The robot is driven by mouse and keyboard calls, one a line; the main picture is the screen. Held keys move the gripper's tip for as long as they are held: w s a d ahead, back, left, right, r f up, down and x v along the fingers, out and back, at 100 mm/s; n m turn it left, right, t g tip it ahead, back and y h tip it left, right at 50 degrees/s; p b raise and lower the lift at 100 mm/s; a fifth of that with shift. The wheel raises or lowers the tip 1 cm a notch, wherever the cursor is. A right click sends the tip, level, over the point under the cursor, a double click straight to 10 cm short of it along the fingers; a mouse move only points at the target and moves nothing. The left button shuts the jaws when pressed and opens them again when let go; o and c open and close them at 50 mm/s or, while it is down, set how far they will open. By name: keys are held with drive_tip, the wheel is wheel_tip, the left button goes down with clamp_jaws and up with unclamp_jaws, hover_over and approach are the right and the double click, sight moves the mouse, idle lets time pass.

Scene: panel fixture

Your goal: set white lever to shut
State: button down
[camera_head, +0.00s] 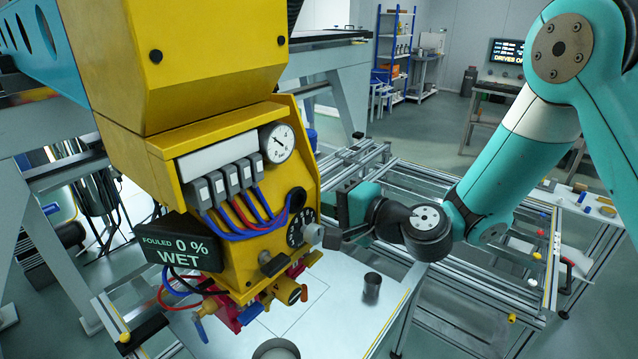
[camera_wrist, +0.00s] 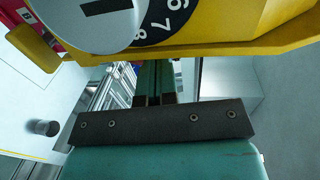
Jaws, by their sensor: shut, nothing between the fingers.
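I cannot make out a white lever for certain in either view. The yellow panel machine (camera_head: 245,185) carries a black numbered dial (camera_head: 297,236) with a pale round knob (camera_head: 313,233) on its right side. In the wrist view the slotted knob (camera_wrist: 96,22) and the dial (camera_wrist: 166,20) fill the top. Below them on the machine are a blue handle (camera_head: 201,331) and a yellow-orange knob (camera_head: 290,291). My gripper (camera_head: 333,238) is just right of the dial, its fingers together and empty. In the wrist view the gripper (camera_wrist: 155,82) points below the dial; contact is unclear.
A dark cup (camera_head: 372,288) stands on the pale table (camera_head: 330,325) below my gripper, with a round grey container (camera_head: 276,349) at the front. A gauge (camera_head: 277,143), cables and a sign reading "FOULED 0 % WET" (camera_head: 178,246) are on the machine. Aluminium frames stand behind right.

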drive_tip(key=shift+p+x, duration=0.4)
drive_tip(key=shift+x, duration=0.7)
drive_tip(key=a+b, duration=0.1)
drive_tip(key=b, duration=0.3)
drive_tip(key=shift+w+f+t+y, duration=0.1)
drive_tip(key=shift+w+t+y, duration=0.25)
drive_tip(key=shift+t+y, duration=0.05)
